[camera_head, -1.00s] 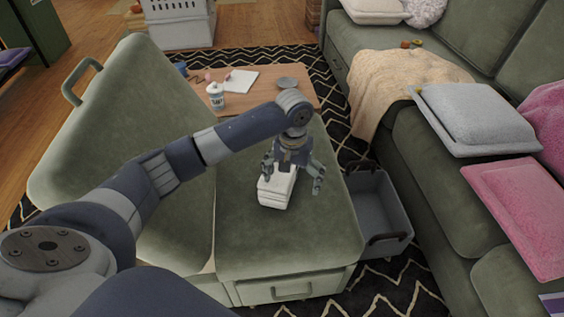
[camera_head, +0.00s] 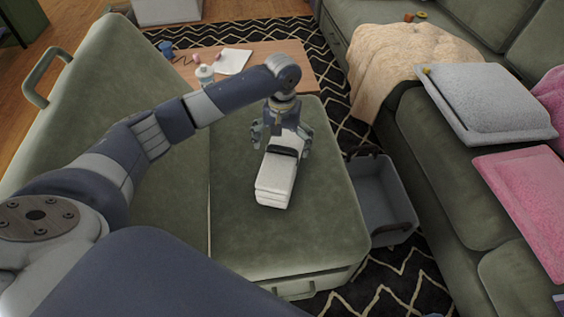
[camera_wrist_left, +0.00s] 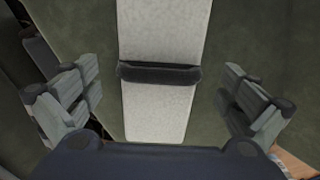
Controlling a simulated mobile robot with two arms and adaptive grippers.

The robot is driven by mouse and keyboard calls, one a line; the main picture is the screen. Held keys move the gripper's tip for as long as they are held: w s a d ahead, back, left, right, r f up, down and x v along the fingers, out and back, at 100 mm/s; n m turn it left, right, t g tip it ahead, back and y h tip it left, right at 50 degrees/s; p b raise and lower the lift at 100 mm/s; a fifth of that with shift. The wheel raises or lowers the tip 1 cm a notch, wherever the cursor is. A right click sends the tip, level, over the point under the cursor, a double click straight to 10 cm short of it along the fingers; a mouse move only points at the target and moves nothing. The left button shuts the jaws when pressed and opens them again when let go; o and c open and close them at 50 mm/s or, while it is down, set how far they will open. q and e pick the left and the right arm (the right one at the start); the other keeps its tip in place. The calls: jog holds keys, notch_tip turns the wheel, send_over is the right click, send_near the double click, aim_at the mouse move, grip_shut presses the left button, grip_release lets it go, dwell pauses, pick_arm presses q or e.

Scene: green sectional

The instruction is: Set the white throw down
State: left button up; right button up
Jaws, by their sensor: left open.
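The white throw (camera_head: 274,180) is a folded, banded bundle lying on the green ottoman cushion (camera_head: 290,235). A dark band crosses it, and in the left wrist view the throw (camera_wrist_left: 160,110) runs down the middle of the picture. My left gripper (camera_head: 281,146) is over the far part of the throw. Its fingers (camera_wrist_left: 162,104) are spread wide on either side of the throw, with green fabric showing between them and it. The gripper is open and holds nothing. My right gripper is not in view.
A grey open bin (camera_head: 383,198) stands between the ottoman and the green sofa. A wooden table (camera_head: 290,60) with a bottle (camera_head: 205,76) lies behind. The sofa carries a beige blanket (camera_head: 405,58), a grey cushion (camera_head: 490,100) and a pink cushion (camera_head: 530,190).

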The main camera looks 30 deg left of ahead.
pick_arm(q)
jog(key=shift+f, duration=0.95)
jog(key=shift+f+b, duration=0.35)
jog(key=shift+f, duration=0.05)
jog(key=f+b, duration=0.1)
jog(key=f, duration=0.3)
jog(key=shift+w+f+b, duration=0.2)
jog(key=shift+b, duration=0.2)
jog(key=shift+r, duration=0.15)
jog(key=c, duration=1.5)
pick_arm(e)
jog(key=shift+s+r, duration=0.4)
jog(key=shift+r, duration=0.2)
